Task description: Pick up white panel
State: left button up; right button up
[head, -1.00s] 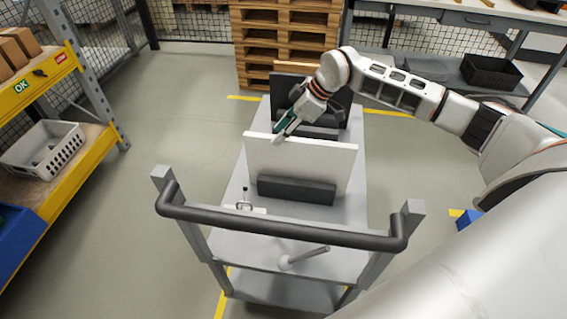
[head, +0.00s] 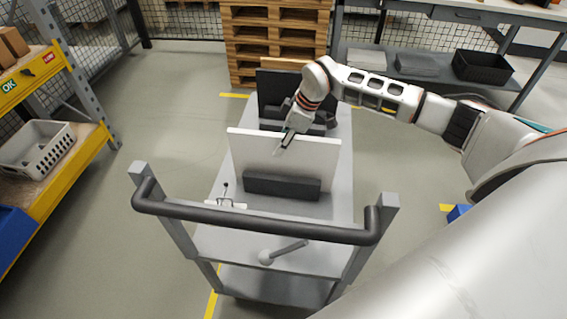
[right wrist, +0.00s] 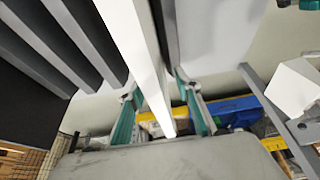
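The white panel (head: 258,160) stands upright on the grey cart (head: 230,226), in a dark slotted holder (head: 281,187). My right gripper (head: 284,142) is at the panel's top edge, a little right of its middle. In the right wrist view, the green-sided fingers of this gripper (right wrist: 158,98) are apart. The white panel (right wrist: 138,45) runs between them, with a visible gap on either side.
A dark panel (head: 272,92) stands in another holder behind the white one, close to my right gripper. The cart's dark handle bar (head: 255,222) crosses the near side. A shelf with a grey basket (head: 38,148) is at left, wooden pallets (head: 275,45) behind.

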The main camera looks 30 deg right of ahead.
aim_at(283, 163)
jog(key=x, duration=0.3)
jog(key=b+x, duration=0.1)
jog(key=x, duration=0.1)
jog(key=shift+w+d, duration=0.15)
jog(key=shift+d, duration=0.2)
jog(key=shift+c, duration=0.3)
grip_shut()
jog(key=shift+w+r, duration=0.1)
